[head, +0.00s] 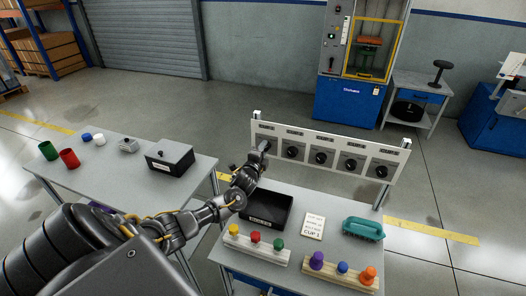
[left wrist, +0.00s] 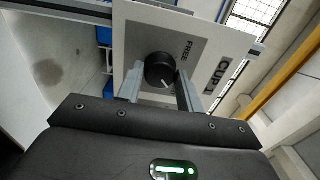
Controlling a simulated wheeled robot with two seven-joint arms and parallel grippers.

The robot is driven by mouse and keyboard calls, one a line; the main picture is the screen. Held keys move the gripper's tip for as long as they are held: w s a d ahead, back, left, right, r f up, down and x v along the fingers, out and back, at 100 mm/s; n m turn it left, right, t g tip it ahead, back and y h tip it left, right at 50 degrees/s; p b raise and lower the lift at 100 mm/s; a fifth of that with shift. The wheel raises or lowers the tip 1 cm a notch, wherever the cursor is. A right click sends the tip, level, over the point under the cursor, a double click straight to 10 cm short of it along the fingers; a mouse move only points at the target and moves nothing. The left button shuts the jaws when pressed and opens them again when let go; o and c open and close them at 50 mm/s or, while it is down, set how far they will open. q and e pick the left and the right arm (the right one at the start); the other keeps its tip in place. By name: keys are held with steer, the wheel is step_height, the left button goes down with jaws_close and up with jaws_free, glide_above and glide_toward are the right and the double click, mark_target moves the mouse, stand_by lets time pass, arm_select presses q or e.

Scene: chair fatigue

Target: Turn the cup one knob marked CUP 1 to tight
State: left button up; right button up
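The black CUP 1 knob (left wrist: 160,70) sits on a pale plate (left wrist: 215,45) marked CUP 1 in the left wrist view. The word FREE shows beside the knob; no TIGHT mark is visible. A white pointer line shows on the knob's face. My left gripper (left wrist: 159,88) has one finger on each side of the knob, with slight gaps visible, so it looks open around it. In the head view my left gripper (head: 263,148) reaches the leftmost plate of the white panel (head: 330,137) and hides that knob. My right gripper is not in view.
Several other knobs, such as one on the neighbouring plate (head: 291,152), line the panel to the right. Below stand a black tray (head: 290,212), a note card (head: 313,226), a teal-handled object (head: 363,229) and coloured pegs. A grey table (head: 120,190) is at left.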

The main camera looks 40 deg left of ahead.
arm_select(q)
steer(key=o, duration=0.4)
steer(key=b+v, duration=0.1)
steer(key=v, duration=0.9)
steer(key=shift+s+d, duration=0.2)
steer(key=shift+s, duration=0.15)
